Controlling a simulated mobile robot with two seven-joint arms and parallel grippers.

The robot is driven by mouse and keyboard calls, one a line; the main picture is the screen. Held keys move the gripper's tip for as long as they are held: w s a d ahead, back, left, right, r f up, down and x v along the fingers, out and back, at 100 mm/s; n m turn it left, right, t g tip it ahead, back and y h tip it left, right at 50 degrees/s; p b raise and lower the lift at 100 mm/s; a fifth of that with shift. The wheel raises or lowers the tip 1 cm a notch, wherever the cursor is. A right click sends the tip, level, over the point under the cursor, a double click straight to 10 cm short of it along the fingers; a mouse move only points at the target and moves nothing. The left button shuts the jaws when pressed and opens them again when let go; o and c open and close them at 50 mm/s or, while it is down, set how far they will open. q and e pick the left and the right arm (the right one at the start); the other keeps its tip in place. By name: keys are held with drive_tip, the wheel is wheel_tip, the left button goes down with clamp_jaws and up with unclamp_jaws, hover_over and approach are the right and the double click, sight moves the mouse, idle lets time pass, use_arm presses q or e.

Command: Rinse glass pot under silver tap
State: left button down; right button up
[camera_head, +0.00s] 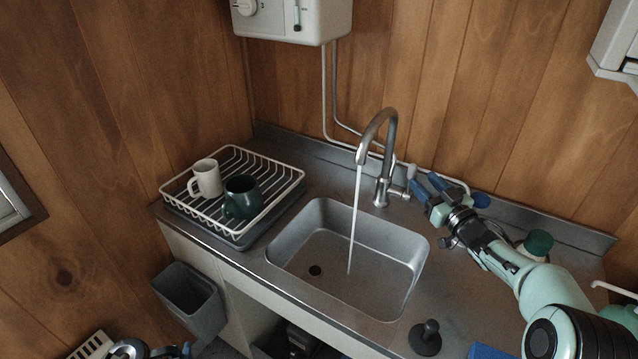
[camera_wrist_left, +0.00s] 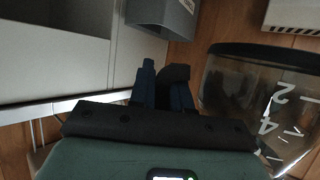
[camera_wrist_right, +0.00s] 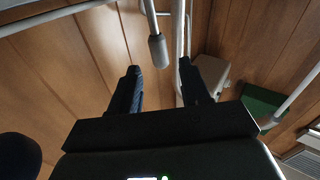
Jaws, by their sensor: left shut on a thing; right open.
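The silver tap (camera_head: 373,150) arches over the steel sink (camera_head: 408,255), and a stream of water runs from its spout into the basin. My right gripper (camera_head: 426,186) is open beside the tap's lever. In the right wrist view the lever's grey end (camera_wrist_right: 158,50) shows between the open fingers, apart from them. The glass pot (camera_wrist_left: 262,100), clear with white numbers and a dark rim, shows in the left wrist view. My left gripper (camera_wrist_left: 166,85) is shut on its dark handle, low in front of the counter. In the head view the pot is not clearly visible.
A white dish rack (camera_head: 285,172) with a white mug (camera_head: 206,178) and a green mug (camera_head: 242,197) stands left of the sink. A grey bin (camera_head: 190,298) hangs on the counter front. A green-capped bottle (camera_head: 537,243) and a black stopper (camera_head: 425,338) stand at right.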

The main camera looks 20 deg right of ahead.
drive_tip(key=s, duration=0.6)
drive_tip(key=shift+d+f, duration=0.15)
drive_tip(key=shift+f, duration=0.05)
